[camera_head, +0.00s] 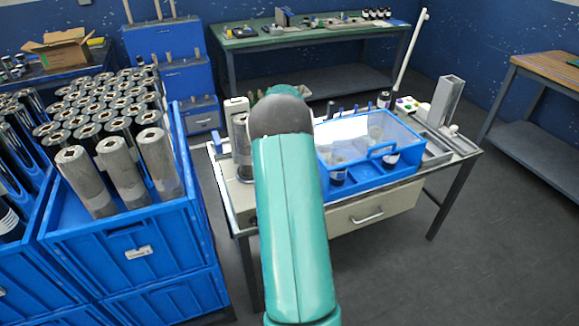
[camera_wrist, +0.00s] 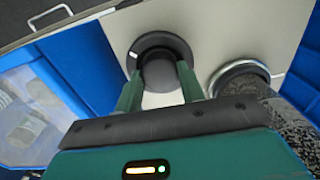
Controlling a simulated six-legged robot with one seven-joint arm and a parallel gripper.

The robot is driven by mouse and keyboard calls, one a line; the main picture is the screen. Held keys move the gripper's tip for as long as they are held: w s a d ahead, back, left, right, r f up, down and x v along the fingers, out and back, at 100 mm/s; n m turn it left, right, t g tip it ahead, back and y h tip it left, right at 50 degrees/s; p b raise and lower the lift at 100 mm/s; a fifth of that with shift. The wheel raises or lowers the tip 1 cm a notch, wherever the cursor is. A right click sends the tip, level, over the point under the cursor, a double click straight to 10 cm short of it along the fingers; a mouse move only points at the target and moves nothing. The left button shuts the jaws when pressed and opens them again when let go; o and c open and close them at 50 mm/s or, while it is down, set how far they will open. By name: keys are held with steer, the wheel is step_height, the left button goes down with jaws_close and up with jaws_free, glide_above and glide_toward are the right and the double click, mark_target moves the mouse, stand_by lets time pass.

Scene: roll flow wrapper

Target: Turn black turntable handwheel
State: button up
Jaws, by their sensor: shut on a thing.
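The black turntable handwheel (camera_wrist: 160,46) shows in the wrist view as a dark round disc with a knob on a pale panel. My gripper (camera_wrist: 158,80) has its two green fingers on either side of the dark knob, shut on it. In the head view my teal arm hides the handwheel and my gripper. A small white mark shows on the disc's left edge.
A dark speckled roll with a metal rim (camera_wrist: 240,75) stands close to the right of my gripper. A blue clear-lidded box (camera_head: 370,150) sits on the wrapper table (camera_head: 462,148). A blue crate of film rolls (camera_head: 130,245) stands at left. Floor at right is clear.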

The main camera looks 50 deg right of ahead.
steer(key=shift+n, duration=0.5)
steer(key=o, duration=1)
step_height(320, 180, up, 14)
steer(key=shift+f, duration=0.1)
